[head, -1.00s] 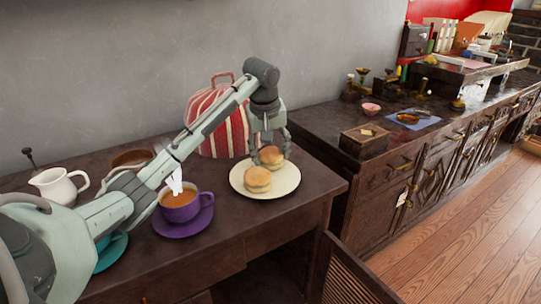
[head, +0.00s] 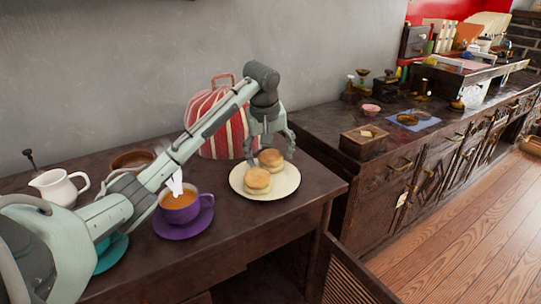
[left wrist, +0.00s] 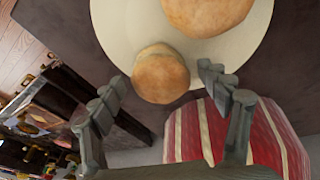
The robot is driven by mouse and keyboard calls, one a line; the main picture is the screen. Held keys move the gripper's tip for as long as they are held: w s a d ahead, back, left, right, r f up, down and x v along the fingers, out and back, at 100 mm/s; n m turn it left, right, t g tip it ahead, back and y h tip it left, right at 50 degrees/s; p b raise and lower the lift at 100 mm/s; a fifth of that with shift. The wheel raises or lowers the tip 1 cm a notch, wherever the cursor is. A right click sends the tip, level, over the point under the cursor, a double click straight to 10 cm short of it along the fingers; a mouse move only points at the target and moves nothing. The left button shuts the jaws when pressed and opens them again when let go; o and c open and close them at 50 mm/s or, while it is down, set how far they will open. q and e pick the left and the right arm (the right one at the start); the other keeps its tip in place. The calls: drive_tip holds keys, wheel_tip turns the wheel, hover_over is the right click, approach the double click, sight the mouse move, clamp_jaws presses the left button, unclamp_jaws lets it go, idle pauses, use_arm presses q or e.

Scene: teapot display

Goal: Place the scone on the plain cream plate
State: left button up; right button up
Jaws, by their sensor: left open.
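The plain cream plate (head: 285,187) stands near the right end of the dark table and also shows in the left wrist view (left wrist: 117,28). Two round golden scones rest on it: a front scone (head: 257,181) and a back scone (head: 270,159). In the left wrist view the back scone (left wrist: 160,76) lies between and just beyond my fingertips, and the front scone (left wrist: 205,12) is cut by the top edge. My left gripper (head: 271,152) is open, its fingers spread either side of the back scone, apparently not touching it. My right gripper is not in view.
A purple cup (head: 180,208) of tea on a purple saucer stands left of the plate, below my arm. A red-and-white striped tea cosy (head: 220,130) is close behind the gripper. A white jug (head: 58,188) stands far left. The table is clear right of the plate.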

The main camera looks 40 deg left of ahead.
sight(271, 154)
use_arm(q)
drive_tip(key=shift+r, duration=0.1)
drive_tip(key=shift+v, duration=0.75)
drive_tip(key=v, duration=0.4)
drive_tip(key=shift+p+v, duration=0.6)
drive_tip(key=shift+v, duration=2.75)
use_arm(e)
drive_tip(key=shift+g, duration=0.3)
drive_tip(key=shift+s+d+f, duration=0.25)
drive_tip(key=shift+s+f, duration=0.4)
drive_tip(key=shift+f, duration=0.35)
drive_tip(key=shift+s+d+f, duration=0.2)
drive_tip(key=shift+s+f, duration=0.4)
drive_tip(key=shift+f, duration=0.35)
